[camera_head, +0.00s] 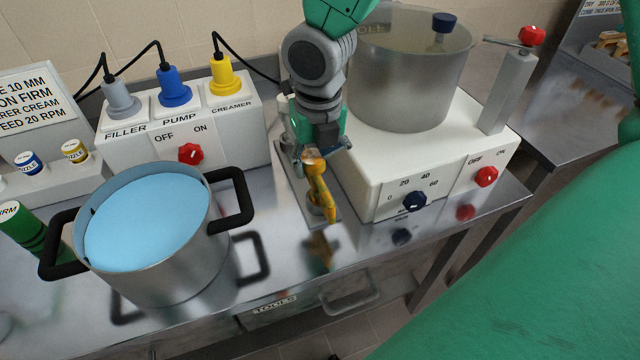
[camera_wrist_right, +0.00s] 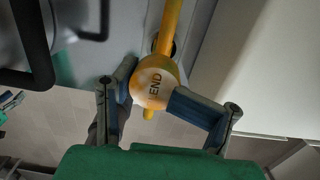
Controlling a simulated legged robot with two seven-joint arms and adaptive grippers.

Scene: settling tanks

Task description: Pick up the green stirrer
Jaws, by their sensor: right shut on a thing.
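My right gripper (camera_head: 318,160) reaches down from the top of the head view and is shut on a yellow-orange handled tool (camera_head: 319,190). A green cylinder (camera_head: 25,236) with dark bands and a pale cap, partly lettered "FIRM", leans at the far left, partly behind the pot handle. My left gripper is not seen.
A steel pot (camera_head: 165,265) of blue liquid with black handles stands left of my right gripper. The white filler and pump box (camera_head: 230,145) is behind. A white machine (camera_head: 440,165) bearing a large metal vessel (camera_head: 405,80) stands close on the right.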

